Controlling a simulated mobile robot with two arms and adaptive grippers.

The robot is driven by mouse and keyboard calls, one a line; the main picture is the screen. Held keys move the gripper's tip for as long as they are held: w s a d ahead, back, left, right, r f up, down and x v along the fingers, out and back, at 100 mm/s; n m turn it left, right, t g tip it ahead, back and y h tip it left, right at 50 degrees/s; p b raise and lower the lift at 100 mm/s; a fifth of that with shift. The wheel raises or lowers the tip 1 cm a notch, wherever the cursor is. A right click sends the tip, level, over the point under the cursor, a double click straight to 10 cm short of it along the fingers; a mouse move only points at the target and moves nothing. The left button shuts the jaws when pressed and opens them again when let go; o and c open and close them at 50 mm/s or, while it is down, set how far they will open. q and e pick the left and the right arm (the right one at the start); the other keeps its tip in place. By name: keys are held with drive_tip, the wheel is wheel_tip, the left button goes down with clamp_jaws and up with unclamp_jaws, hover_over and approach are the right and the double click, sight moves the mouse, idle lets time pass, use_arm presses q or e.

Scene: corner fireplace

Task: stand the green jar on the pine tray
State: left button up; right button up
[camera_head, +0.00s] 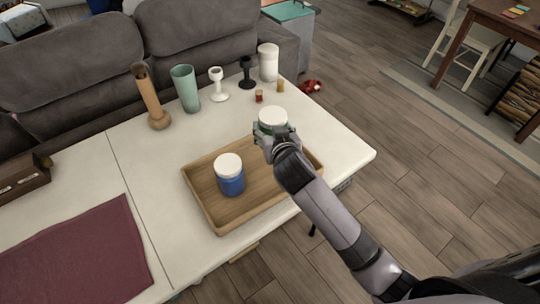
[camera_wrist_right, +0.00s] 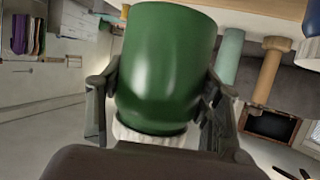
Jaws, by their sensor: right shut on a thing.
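The green jar with a white lid (camera_head: 272,115) is held upright by my right gripper (camera_head: 274,139) at the far right part of the pine tray (camera_head: 208,212). In the right wrist view the picture is upside down, and the green jar (camera_wrist_right: 165,62) fills the space between the two fingers of my right gripper (camera_wrist_right: 160,100), which touch its sides. My left gripper is out of view.
A blue jar with a white lid (camera_head: 230,178) stands on the tray's left half. Behind the tray are a wooden vase (camera_head: 152,100), a green cup (camera_head: 186,90), white and black goblets (camera_head: 218,84) and a white canister (camera_head: 268,63). A maroon mat (camera_head: 80,255) lies left.

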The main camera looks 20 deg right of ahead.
wheel_tip(320, 180, down, 5)
drive_tip(key=shift+f, duration=0.2)
wheel_tip(320, 180, down, 4)
drive_tip(key=shift+s+r+b, duration=0.1)
drive_tip(key=shift+r+b, duration=0.15)
drive_tip(key=shift+b, duration=0.1)
drive_tip(key=shift+f, duration=0.3)
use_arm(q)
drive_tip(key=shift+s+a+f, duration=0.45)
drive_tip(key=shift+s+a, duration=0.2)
use_arm(e)
drive_tip(key=shift+a, duration=0.1)
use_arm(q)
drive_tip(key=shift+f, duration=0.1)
use_arm(e)
drive_tip(key=shift+f, duration=0.15)
drive_tip(key=o, duration=0.8)
drive_tip(key=shift+f, duration=0.1)
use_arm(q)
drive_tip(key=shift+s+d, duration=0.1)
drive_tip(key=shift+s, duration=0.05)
use_arm(e)
drive_tip(key=o, duration=0.5)
